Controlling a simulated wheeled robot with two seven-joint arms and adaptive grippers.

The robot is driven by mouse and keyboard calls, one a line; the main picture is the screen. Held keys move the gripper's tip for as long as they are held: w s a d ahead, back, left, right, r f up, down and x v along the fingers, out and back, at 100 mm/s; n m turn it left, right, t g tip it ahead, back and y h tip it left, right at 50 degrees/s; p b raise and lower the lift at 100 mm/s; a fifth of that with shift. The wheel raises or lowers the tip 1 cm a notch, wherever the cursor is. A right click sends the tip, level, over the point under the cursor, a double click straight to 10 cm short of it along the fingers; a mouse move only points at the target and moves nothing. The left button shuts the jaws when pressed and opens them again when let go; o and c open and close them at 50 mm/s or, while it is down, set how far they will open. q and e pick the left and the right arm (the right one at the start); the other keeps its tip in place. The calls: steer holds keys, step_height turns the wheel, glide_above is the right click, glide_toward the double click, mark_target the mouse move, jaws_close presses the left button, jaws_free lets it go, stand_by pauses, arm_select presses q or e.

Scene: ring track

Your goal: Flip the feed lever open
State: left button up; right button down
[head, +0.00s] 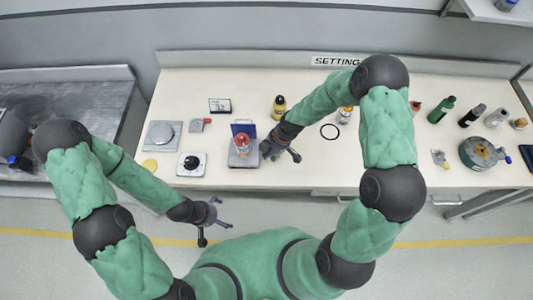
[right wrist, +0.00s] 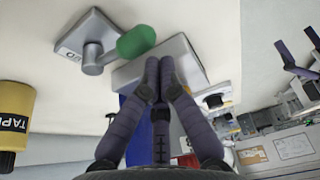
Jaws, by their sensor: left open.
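A grey lever (right wrist: 92,60) with a green knob (right wrist: 136,41) rises from a small grey base with a label in the right wrist view. It stands close beside a grey slab (right wrist: 190,55). In the head view I cannot make the lever out; my right arm covers that area. My right gripper (head: 284,157) is right of a device with a grey base (head: 243,160), blue panel and red-topped part. In the right wrist view its fingertips (right wrist: 160,62) are together, apart from the green knob, with nothing visible between them. My left gripper (head: 209,224) is open and empty in front of the table.
A yellow bottle (head: 279,107) stands behind the device. A dial box (head: 191,164), scale (head: 163,135) and small red-and-grey item (head: 200,125) are to the left. Bottles and a round reel (head: 480,154) are farther right.

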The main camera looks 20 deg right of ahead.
steer(key=shift+s+d+n+b, duration=0.1)
steer(key=shift+d+n+b, duration=0.1)
steer(key=shift+n+b, duration=0.2)
